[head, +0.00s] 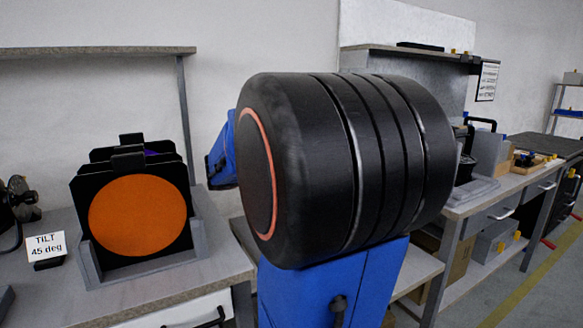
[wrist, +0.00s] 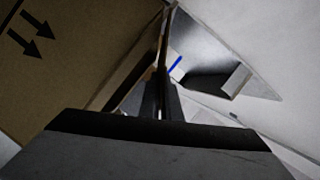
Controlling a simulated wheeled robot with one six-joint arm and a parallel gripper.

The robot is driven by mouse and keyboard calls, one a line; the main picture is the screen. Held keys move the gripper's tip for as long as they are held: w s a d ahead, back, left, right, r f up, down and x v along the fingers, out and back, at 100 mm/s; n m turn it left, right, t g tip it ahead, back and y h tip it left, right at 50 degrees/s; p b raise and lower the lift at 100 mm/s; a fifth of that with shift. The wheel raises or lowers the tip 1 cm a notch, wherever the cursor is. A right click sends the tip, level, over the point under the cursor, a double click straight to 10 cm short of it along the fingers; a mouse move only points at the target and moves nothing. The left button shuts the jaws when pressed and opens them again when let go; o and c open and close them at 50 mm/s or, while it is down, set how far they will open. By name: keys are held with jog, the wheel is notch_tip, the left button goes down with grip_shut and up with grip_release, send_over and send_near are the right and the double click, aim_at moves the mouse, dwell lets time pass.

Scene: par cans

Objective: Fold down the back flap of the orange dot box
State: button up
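In the wrist view a brown cardboard box surface (wrist: 55,60) with black printed arrows fills the left side. No orange dot shows on it, so I cannot tell whether it is the orange dot box. A narrow brown strip, perhaps a flap edge, runs along its right side. My gripper (wrist: 163,90) points up the picture beside this cardboard, its dark fingers close together. Nothing is clearly seen held between them, and contact with the cardboard cannot be judged. In the head view my arm hides the gripper, and no back flap can be made out.
In the head view an orange disc in a black frame (head: 138,215) stands in a grey holder on the left bench, beside a "TILT 45 deg" card (head: 46,246). Another bench (head: 490,195) runs along the right, with brown boxes below. Open floor (head: 545,285) lies at far right.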

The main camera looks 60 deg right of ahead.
jog(key=o, duration=0.4)
jog(key=shift+c, duration=0.2)
jog(key=shift+r, duration=0.1)
notch_tip(320, 180, up, 10)
jog(key=shift+f, duration=0.1)
